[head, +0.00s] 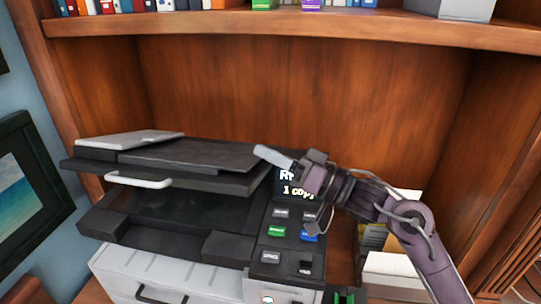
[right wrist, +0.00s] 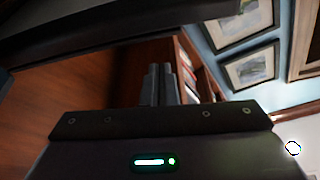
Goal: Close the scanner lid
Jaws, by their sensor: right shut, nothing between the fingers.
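The scanner (head: 180,225) stands on the bookcase shelf, with a dark bed and a button panel (head: 288,235) on its right. Its dark lid (head: 190,155) has a light handle (head: 138,180) at the front and sits above the bed with a gap beneath it, so it is partly open. My right gripper (head: 265,153) is shut and empty, its fingertips by the lid's right edge; I cannot tell if they touch. In the right wrist view the closed fingers (right wrist: 163,85) show below a dark slab, probably the lid (right wrist: 130,22). My left gripper is not in view.
A shelf (head: 300,32) with books and boxes runs above the scanner. The bookcase's right wall (head: 490,160) and some papers (head: 395,265) are to the right of the scanner. A framed picture (head: 35,190) hangs at the left. The space between lid and upper shelf is clear.

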